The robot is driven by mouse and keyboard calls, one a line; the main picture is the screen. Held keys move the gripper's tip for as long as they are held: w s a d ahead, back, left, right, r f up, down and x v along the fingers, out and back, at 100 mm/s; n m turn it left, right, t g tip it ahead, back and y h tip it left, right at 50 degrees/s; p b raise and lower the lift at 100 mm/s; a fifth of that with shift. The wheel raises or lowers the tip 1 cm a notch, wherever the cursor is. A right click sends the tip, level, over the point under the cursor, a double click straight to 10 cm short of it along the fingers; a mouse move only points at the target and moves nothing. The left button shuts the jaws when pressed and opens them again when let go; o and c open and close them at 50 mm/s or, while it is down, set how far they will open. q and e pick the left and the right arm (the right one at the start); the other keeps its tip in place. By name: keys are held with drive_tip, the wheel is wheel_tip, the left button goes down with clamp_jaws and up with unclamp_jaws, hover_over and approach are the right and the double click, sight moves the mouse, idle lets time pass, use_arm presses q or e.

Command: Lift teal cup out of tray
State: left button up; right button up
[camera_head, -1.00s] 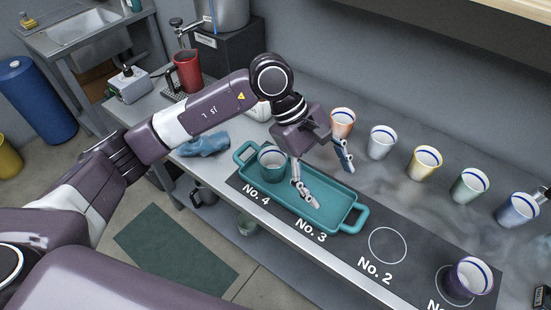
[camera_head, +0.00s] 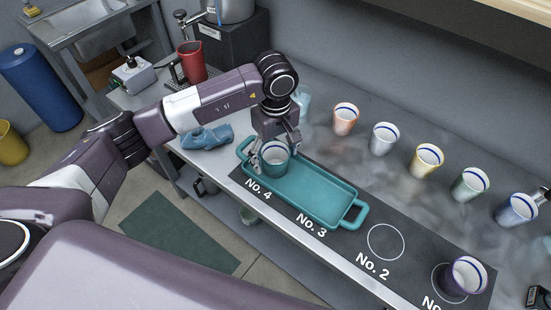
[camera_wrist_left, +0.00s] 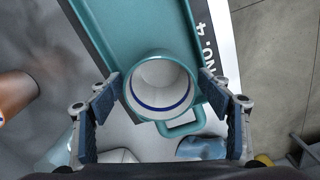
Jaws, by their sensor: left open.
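The teal cup (camera_head: 274,166) stands upright in the left end of the teal tray (camera_head: 318,203), near the No. 4 label. My left gripper (camera_head: 274,153) is open above and around the cup. In the left wrist view the cup (camera_wrist_left: 160,84) sits between the two open fingers (camera_wrist_left: 164,92), with its pale inside and blue ring showing. I cannot tell whether the fingers touch it. The tray (camera_wrist_left: 110,20) and its near handle also show there. My right gripper is not in view.
A row of cups stands behind the tray: orange (camera_head: 345,119), white (camera_head: 383,139), yellow (camera_head: 427,160), green (camera_head: 470,184) and blue (camera_head: 515,209). A purple cup (camera_head: 464,276) stands at the right of the dark mat. A blue cloth (camera_head: 207,137) lies left of the tray. The No. 2 circle is empty.

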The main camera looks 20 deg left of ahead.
use_arm(q)
drive_tip(key=shift+f, duration=0.15)
drive_tip(key=c, duration=1.5)
drive_tip(key=shift+o, duration=0.2)
